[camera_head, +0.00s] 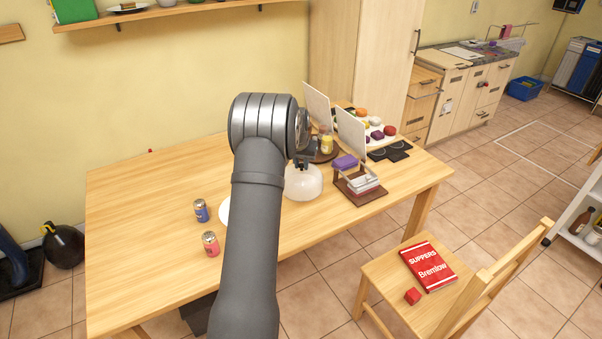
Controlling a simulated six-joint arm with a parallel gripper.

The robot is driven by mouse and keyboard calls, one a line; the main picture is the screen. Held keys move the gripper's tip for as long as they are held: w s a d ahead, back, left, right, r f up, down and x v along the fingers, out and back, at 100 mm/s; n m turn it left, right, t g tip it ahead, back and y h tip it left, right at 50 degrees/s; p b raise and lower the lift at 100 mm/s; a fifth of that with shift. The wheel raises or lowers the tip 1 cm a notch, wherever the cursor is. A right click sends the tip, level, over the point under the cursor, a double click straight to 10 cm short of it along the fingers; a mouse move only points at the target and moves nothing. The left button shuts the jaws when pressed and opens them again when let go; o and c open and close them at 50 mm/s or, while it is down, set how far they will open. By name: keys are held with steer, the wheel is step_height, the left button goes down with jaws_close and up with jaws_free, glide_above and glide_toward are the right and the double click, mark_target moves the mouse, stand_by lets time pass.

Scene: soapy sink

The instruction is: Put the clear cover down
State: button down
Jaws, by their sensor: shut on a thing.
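The clear cover (304,184) is a see-through whitish dome with a knob on top. It is over the wooden table, right of my forearm. My gripper (304,164) is above it and shut on its knob, though the fingers are small and partly hidden by my wrist. The cover looks upright. I cannot tell whether its rim touches the table. A white plate (223,211) shows at the left of my forearm, mostly hidden behind it.
Blue (201,211) and red (210,244) cans stand left of the plate. A brown rack (360,190) with a purple block (345,161) is at right. White upright panels (351,134), a yellow jar (326,144) and a tray of colourful items stand behind. The table's left is clear.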

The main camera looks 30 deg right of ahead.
steer(key=shift+f, duration=1.95)
steer(key=shift+f, duration=0.15)
steer(key=c, duration=1.3)
jaws_free()
steer(key=v, duration=1.2)
